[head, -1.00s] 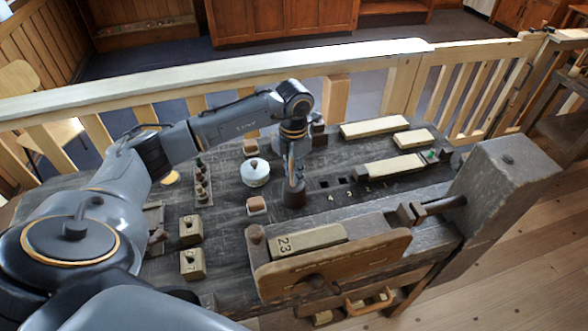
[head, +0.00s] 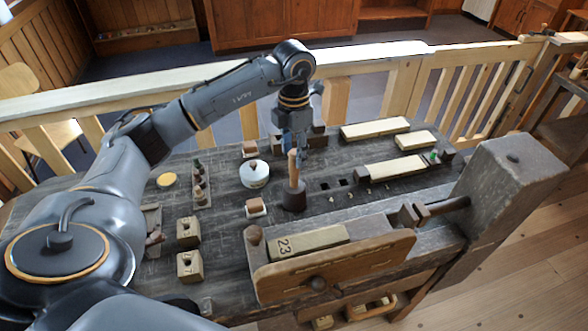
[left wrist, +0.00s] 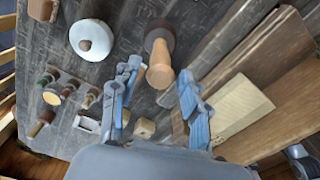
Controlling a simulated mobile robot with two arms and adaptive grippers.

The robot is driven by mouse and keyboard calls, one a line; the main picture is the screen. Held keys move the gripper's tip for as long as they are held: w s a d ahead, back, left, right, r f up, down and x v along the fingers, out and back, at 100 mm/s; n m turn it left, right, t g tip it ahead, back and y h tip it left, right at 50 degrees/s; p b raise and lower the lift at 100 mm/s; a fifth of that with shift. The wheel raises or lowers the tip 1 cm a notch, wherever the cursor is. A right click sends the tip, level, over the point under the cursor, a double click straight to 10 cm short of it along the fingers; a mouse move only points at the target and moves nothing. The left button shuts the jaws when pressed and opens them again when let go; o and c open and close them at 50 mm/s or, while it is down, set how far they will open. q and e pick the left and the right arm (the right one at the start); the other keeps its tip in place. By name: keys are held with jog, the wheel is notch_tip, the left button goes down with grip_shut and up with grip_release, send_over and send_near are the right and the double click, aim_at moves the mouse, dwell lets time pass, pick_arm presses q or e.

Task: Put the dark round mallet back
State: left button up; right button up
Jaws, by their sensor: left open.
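The dark round mallet (head: 294,199) stands upright on its dark head on the bench top, with its pale wooden handle pointing up. In the left wrist view the mallet (left wrist: 160,72) shows from above, its handle end toward the camera. My left gripper (head: 299,152) is above the handle, apart from it.
A white lidded pot (head: 254,176) stands left of the mallet, and a small block on a white base (head: 256,207) is nearby. The front vise (head: 330,268) holds a board (head: 306,241) marked 23. Pale boards (head: 394,166) lie farther right.

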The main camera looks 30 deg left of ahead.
pick_arm(q)
jog(key=shift+r+b, duration=0.4)
jog(key=shift+r, duration=1.9)
